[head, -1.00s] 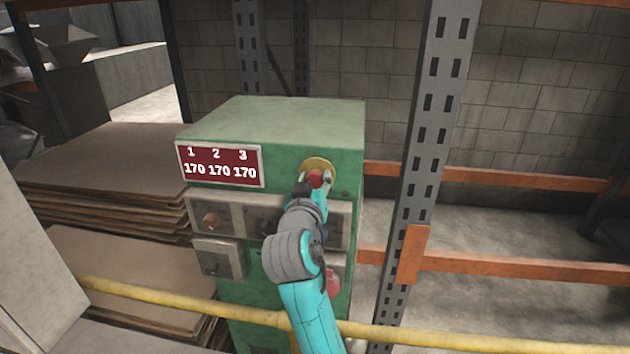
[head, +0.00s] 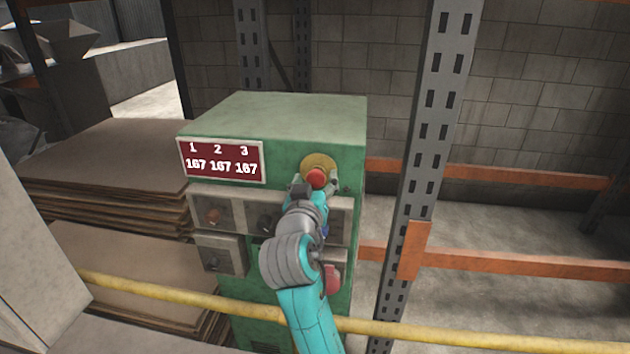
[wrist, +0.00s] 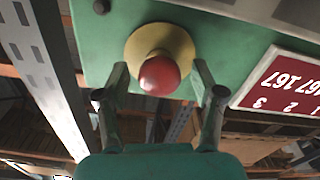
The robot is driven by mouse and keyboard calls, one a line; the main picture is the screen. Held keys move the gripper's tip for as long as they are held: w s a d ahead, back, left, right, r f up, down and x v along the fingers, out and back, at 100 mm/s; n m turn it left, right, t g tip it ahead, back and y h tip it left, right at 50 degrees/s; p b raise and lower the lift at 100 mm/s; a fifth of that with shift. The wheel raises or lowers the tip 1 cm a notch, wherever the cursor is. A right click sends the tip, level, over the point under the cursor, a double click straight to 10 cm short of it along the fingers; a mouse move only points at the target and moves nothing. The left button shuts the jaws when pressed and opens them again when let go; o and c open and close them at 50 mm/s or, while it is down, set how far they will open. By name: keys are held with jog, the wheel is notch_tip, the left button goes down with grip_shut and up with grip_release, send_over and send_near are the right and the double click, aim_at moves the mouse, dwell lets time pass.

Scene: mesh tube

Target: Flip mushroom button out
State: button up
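The red mushroom button (head: 316,178) sits on a round yellow plate (head: 319,161) on the upper right front of the green cabinet (head: 270,118). In the wrist view the red button (wrist: 159,76) stands out from its yellow plate (wrist: 150,42). My gripper (head: 315,182) is at the button with its fingers spread. In the wrist view my gripper (wrist: 160,72) has one finger on each side of the button, with a gap on both sides, holding nothing. The arm hides part of the panel below the button.
A red display (head: 221,161) reads 167 under 1, 2 and 3. Switch boxes (head: 212,214) sit below it. A yellow rail (head: 180,301) crosses in front of the cabinet. A grey rack post (head: 424,140) stands to the right, and stacked brown sheets (head: 100,165) lie left.

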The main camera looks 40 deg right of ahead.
jog(key=v, duration=1.2)
dwell(0.4)
jog(key=s+a+f+n+t+y, duration=0.1)
jog(key=s+a+f+n+y, duration=0.2)
jog(key=f, duration=0.5)
jog(key=s+a+f+n+t+y, duration=0.1)
jog(key=s+f+n+y, duration=0.25)
jog(key=f, duration=0.45)
jog(key=s+a+f+n+t+y, duration=0.1)
jog(key=s+a+f+n+y, duration=0.2)
jog(key=f, duration=0.5)
jog(key=s+a+f+m+g+y, duration=0.1)
jog(key=s+f+m+y, duration=0.2)
jog(key=s, duration=2.4)
jog(key=shift+s, duration=0.25)
jog(key=shift+a+f, duration=0.1)
jog(key=shift+f, duration=0.05)
